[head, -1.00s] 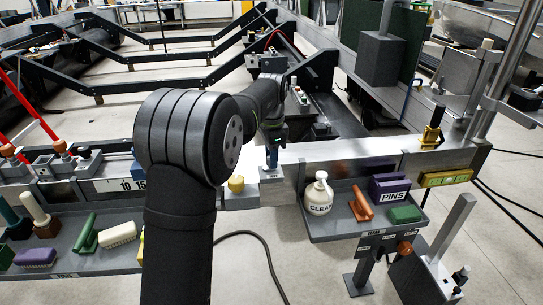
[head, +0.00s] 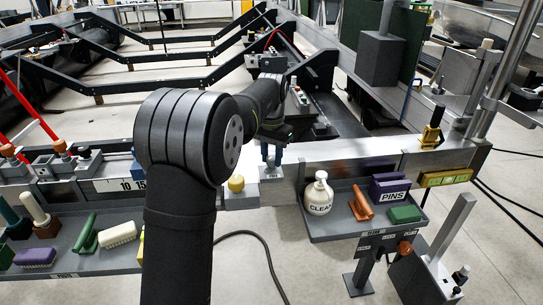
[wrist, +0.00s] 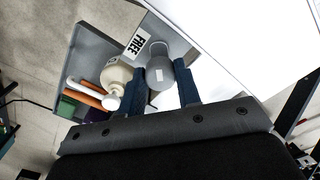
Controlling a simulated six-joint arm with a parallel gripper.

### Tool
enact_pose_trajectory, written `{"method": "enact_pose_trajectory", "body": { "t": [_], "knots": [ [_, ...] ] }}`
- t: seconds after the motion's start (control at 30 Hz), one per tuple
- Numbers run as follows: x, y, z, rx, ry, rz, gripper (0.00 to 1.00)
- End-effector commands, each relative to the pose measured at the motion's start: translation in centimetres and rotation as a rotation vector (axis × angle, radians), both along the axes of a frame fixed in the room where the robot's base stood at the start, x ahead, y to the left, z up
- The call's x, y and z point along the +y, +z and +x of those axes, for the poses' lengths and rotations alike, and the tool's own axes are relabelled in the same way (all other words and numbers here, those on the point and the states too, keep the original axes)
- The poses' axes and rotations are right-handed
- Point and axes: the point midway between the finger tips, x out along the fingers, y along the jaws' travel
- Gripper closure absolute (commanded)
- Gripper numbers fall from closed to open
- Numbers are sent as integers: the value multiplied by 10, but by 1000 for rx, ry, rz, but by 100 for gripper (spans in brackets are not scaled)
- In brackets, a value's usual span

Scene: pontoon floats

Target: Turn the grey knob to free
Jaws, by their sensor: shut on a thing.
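The grey knob (wrist: 158,68) sits between my gripper's two blue fingers in the wrist view, beside a white label reading FREE (wrist: 138,43). A small white mark shows on the knob's grey body. My gripper (wrist: 160,78) is shut on the knob.
Right of the gripper, a grey tray (head: 335,228) holds a cream CLEAN bottle (head: 318,197), an orange-handled tool (head: 361,204), a purple PINS box (head: 388,188) and a green block (head: 405,214). A yellow knob (head: 236,184) stands close on the left.

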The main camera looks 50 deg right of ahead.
Motion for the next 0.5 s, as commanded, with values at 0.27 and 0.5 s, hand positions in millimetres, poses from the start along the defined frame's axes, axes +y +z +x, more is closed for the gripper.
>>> {"method": "enact_pose_trajectory", "body": {
  "t": [0.27, 0.5],
  "knots": [
    [-1, 0, 0, 0, 262, -2, 92],
    [-1, 1, -1, 0, 483, -2, 92]
  ]
}}
